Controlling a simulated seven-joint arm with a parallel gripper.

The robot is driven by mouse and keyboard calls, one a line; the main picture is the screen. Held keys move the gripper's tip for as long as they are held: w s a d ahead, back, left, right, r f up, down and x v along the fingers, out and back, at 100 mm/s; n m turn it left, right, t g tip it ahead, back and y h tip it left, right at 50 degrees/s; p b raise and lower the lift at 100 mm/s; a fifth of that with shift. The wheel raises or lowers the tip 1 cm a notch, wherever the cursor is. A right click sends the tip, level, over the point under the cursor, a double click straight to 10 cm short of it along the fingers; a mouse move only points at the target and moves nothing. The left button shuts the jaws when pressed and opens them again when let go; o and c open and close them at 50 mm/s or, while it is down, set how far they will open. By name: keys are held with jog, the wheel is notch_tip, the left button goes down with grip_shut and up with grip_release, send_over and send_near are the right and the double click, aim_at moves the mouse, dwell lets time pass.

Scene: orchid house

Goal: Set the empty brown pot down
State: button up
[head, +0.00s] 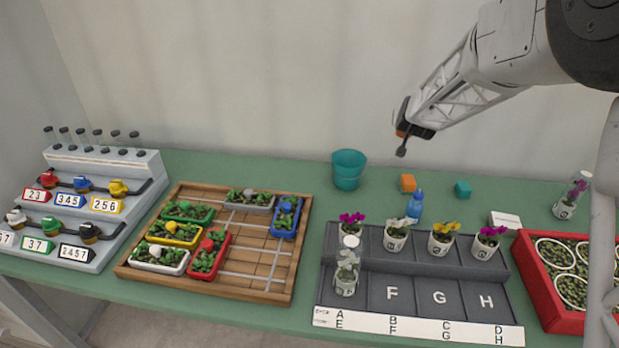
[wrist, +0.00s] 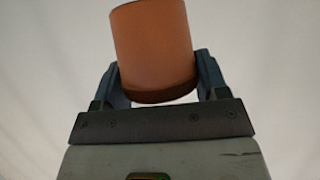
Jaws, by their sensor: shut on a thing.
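The brown pot (wrist: 152,45) is between the two fingers of my gripper (wrist: 155,82) in the wrist view. The gripper is shut on it, with a finger at each side near the pot's darker end. Its inside is hidden in that view. In the head view my gripper (head: 404,138) is raised above the back of the green table (head: 250,165), in front of the wall. Only a small orange-brown patch shows there, and the pot is hard to make out. The pot touches nothing but the gripper.
A teal pot (head: 347,170) stands at the back, left of my gripper. A grey lettered tray (head: 375,262) holds several potted plants. Bare table lies between the wooden board (head: 205,282) and that tray.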

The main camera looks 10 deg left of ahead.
jog(key=w+a+m+g+h, duration=0.1)
jog(key=w+a+m+h, duration=0.1)
jog(key=w+a, duration=0.35)
jog(key=w+a+m+h, duration=0.2)
jog(key=w+a+h, duration=0.1)
jog(key=a, duration=0.6)
jog(key=s+a+f+m+g+h, duration=0.2)
jog(key=s+a+f+m, duration=0.1)
jog(key=a+f, duration=0.3)
jog(key=s+a+f+m+g+h, duration=0.2)
jog(key=s+a+f+m+h, duration=0.1)
jog(key=a, duration=0.7)
notch_tip(320, 180, down, 3)
jog(key=shift+a+r+m, duration=0.1)
jog(key=shift+a+m, duration=0.1)
jog(key=shift+m, duration=0.3)
jog(key=shift+f, duration=2.5)
jog(key=shift+f, duration=2.55)
